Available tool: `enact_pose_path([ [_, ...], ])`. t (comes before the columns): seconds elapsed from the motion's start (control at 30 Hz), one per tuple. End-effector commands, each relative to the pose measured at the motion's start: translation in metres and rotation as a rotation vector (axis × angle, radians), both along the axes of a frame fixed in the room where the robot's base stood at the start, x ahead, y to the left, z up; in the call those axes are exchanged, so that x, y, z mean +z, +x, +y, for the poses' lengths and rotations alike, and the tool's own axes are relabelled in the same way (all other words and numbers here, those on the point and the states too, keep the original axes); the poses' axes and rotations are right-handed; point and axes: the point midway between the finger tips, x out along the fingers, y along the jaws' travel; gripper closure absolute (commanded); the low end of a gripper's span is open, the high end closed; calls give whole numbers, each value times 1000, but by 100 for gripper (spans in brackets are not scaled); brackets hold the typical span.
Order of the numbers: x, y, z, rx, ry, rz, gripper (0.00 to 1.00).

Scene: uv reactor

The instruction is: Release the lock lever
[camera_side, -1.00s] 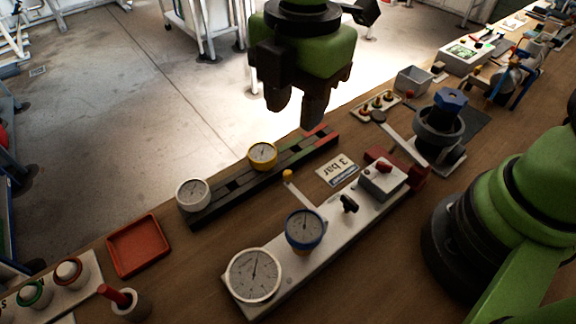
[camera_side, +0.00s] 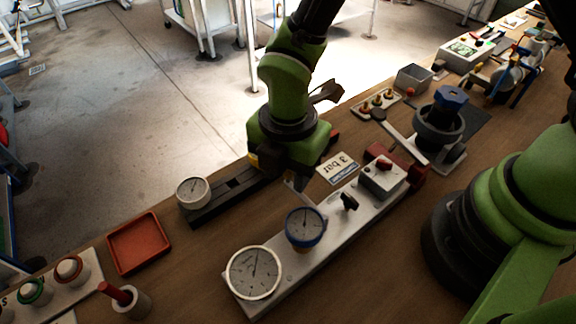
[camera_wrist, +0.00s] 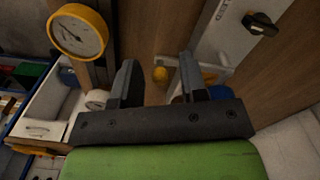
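The panel carries a white gauge (camera_side: 254,271), a blue gauge (camera_side: 304,228), a black knob (camera_side: 349,201) and a grey box with a red switch (camera_side: 382,177). A yellow gauge (camera_wrist: 78,31) lies close left of my fingers in the wrist view. A red tray (camera_side: 139,245) stands at left.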

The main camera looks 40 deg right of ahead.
Motion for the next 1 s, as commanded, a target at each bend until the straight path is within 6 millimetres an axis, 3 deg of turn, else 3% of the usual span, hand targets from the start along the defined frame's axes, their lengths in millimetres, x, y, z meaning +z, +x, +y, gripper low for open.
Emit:
enact_pose_path([
  [0.17,0,0,0,-1,0,0,60],
  [0.33,0,0,0,0,0,0,99],
  [0.73,1,0,-3,-32,0,1,100],
  [1.0,1,-2,-15,-186,2,1,100],
])
